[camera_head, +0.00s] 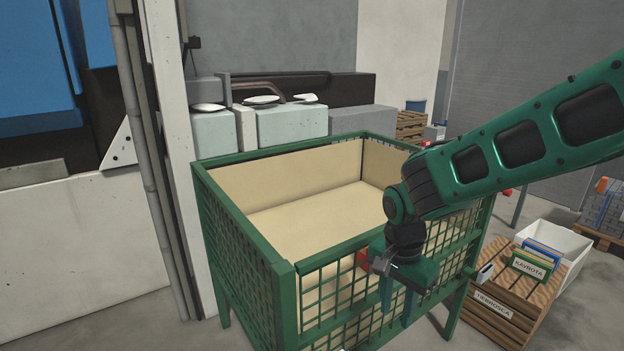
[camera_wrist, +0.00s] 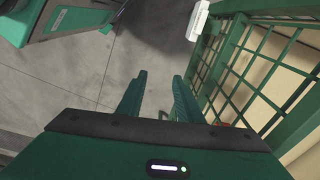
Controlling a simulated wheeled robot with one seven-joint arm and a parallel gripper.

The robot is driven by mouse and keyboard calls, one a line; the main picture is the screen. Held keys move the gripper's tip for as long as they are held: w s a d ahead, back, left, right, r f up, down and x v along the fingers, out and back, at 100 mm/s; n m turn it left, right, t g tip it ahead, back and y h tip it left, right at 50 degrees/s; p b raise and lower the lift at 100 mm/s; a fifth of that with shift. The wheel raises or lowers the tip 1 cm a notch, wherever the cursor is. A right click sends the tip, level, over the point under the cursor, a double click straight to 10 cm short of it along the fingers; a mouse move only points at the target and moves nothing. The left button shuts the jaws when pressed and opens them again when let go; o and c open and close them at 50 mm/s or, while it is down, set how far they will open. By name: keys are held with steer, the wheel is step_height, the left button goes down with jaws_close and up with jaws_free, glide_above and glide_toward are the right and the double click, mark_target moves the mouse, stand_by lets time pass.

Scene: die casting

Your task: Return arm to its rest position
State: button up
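My gripper (camera_head: 398,305) hangs at the end of my green arm, in front of the near mesh side of the green crate (camera_head: 283,270). The fingers point down. In the wrist view my gripper (camera_wrist: 158,100) has its two green fingers apart, with grey floor between them and nothing held. The crate's green mesh (camera_wrist: 235,75) stands close to the right of the fingers in that view. I cannot tell whether they touch it. The crate has beige lining, and the part of its floor in view is bare. A small red thing (camera_head: 361,259) shows at its near side, partly hidden.
A wooden crate (camera_head: 505,303) with labels and a white bin (camera_head: 562,246) stand to the right. A pale post (camera_head: 180,140) and wall are at the left. Pale blocks (camera_head: 290,122) stand behind the crate. Grey floor (camera_wrist: 85,75) is open left of my fingers in the wrist view.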

steer(key=s+d+r+n, duration=0.1)
steer(key=s+d+r, duration=0.15)
steer(key=d, duration=0.45)
steer(key=s+d+r, duration=0.2)
steer(key=s+d, duration=0.2)
steer(key=d, duration=0.3)
steer(key=s+d+r+n, duration=0.1)
steer(key=s+d, duration=0.3)
steer(key=s, duration=0.3)
steer(key=s+d+r+n+y, duration=0.1)
steer(key=s+d, duration=0.3)
steer(key=s, duration=0.3)
steer(key=shift+s+d+n, duration=0.15)
steer(key=shift+d+n, duration=0.25)
steer(key=shift+w+f, duration=0.25)
steer(key=shift+w, duration=0.4)
